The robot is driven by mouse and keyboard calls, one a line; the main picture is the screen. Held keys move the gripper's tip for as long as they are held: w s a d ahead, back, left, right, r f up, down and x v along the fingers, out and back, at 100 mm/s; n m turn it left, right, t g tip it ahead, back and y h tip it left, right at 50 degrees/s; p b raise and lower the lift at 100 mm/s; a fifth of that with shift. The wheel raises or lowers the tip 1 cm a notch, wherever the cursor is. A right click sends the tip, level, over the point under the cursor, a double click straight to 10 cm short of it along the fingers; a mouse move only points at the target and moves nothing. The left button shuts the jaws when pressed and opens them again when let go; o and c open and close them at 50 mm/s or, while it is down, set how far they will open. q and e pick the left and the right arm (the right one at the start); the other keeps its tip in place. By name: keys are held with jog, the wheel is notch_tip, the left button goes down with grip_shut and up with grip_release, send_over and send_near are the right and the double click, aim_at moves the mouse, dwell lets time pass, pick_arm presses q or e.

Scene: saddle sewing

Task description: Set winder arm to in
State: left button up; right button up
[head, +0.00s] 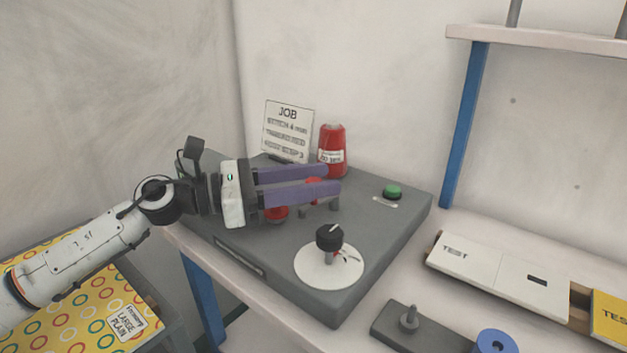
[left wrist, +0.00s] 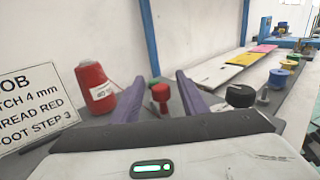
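A red-capped knob (head: 313,187), probably the winder arm's, shows between the purple fingers of my left gripper (head: 332,179) over the grey machine box (head: 380,232). The fingers are apart, with a gap on each side of the knob in the left wrist view (left wrist: 160,94). Whether either finger touches it cannot be told. The lower part of the arm is hidden by the fingers. My right gripper is not in view.
A black dial (head: 329,238) on a white disc stands at the box's front. A red thread cone (head: 332,150) and a job card (head: 288,128) stand behind the gripper. A green button (head: 392,190) is to the right.

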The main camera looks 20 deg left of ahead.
aim_at(313, 179)
pick_arm(q)
notch_tip(313, 179, up, 9)
jog(key=shift+f+p, duration=0.1)
jog(key=shift+p, duration=0.7)
jog(key=shift+r, duration=0.5)
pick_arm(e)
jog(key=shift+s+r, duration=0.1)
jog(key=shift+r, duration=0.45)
